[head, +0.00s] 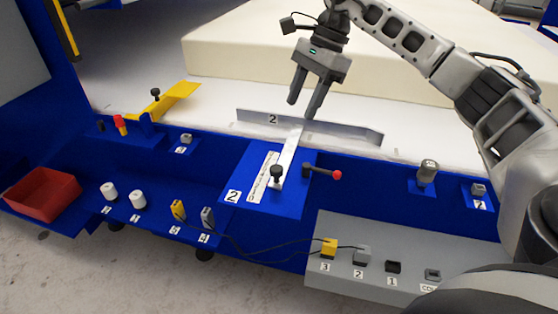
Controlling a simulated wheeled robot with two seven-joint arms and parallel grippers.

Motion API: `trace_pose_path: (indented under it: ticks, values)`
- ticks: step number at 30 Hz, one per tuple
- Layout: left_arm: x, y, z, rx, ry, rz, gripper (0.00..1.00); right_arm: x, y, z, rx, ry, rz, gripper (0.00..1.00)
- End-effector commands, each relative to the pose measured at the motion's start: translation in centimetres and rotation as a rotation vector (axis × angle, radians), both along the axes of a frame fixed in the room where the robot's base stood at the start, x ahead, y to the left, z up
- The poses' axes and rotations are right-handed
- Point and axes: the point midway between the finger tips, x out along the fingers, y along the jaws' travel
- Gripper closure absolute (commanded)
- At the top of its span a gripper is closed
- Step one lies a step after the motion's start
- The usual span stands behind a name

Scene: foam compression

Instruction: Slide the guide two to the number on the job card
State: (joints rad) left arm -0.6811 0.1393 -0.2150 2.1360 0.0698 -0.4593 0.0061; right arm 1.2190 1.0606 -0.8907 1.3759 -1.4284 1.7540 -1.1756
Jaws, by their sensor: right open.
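Guide two is a long grey fence (345,128) marked 2, standing on the white surface. A pale slide bar (290,152) runs from it onto a blue plate (236,180) also marked 2. A black knob (276,172) stands on the bar beside a printed scale (261,182), whose figures are too small to read. A lever with a red ball (336,175) is to the right of the knob. My right gripper (302,107) is open and empty, pointing down above the fence. My left gripper is out of view. I cannot make out a job card.
A large cream foam block (230,52) lies behind the fence. A yellow guide (175,100) with a black knob is at left. A red bin (42,192), white spools (138,199) and a grey socket panel (320,280) with cables line the front.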

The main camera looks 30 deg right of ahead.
Motion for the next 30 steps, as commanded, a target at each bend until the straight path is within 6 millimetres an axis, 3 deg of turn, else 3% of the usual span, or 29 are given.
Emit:
trace_pose_path:
  ticks: [5, 21, 30]
  values:
    - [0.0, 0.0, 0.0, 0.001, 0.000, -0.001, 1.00, -0.1, 0.1, -1.5, -0.018, 0.007, 0.002, 0.51]
    - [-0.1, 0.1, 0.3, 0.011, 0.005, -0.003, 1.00, 0.2, 4.6, -11.7, -0.011, 0.006, 0.002, 0.51]
    - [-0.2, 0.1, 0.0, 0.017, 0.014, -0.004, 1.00, 0.4, 5.7, -14.3, -0.011, 0.001, 0.001, 0.51]
